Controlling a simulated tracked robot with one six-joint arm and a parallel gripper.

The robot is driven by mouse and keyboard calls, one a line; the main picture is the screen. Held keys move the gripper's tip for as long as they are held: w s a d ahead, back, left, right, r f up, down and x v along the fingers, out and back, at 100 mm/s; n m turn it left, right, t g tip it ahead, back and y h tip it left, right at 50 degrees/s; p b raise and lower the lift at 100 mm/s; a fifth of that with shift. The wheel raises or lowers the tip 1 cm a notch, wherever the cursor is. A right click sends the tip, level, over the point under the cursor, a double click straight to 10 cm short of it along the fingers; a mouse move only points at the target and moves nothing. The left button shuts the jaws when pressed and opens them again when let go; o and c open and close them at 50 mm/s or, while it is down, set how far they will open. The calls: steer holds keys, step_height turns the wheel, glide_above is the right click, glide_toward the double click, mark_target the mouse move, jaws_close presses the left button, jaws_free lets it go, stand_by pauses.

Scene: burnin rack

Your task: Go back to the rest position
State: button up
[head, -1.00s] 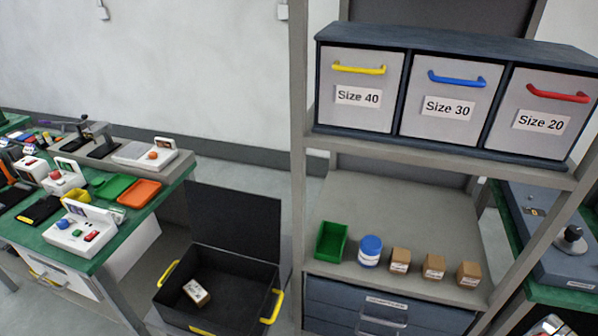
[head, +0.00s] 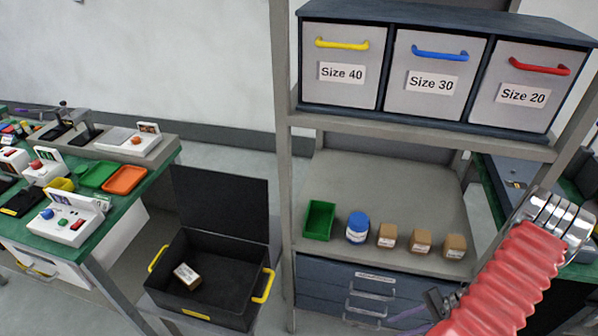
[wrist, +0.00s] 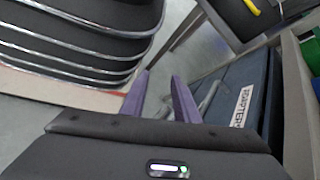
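My gripper shows in the wrist view (wrist: 160,90) with its two purple fingers apart and nothing between them. In the head view my arm with its red sleeve comes in at the lower right, and part of my gripper (head: 438,300) shows in front of the rack's lower drawers. Past the fingers, the wrist view shows the floor and a dark drawer front (wrist: 245,95) with a label at the right. My gripper appears apart from all objects.
The rack holds three labelled drawers (head: 432,83) above. A green bin (head: 319,220), blue-lidded jar (head: 358,227) and three small cartons (head: 421,241) stand on its shelf. An open black case (head: 215,299) contains a carton (head: 187,275). A green workbench (head: 100,205) stands left.

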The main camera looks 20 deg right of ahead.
steer(key=w+a+r+n+g+h, duration=0.1)
steer(key=w+a+r+n+h, duration=0.15)
steer(key=r, duration=0.65)
steer(key=w+a+r+n+g+h, duration=0.2)
steer(key=a+r+h, duration=0.1)
steer(key=r, duration=0.5)
steer(key=w+a+r+n+g+h, duration=0.1)
steer(key=w+a+r+n+h, duration=0.15)
steer(key=r, duration=0.65)
steer(key=s+a+r+n+t+h, duration=0.1)
steer(key=a+r+n+t, duration=0.5)
steer(key=a+r, duration=1.3)
steer(key=a+n+h, duration=0.1)
steer(key=n, duration=0.2)
steer(key=shift+s+r+t, duration=0.15)
steer(key=shift+r+t, duration=0.05)
steer(key=shift+t, duration=0.1)
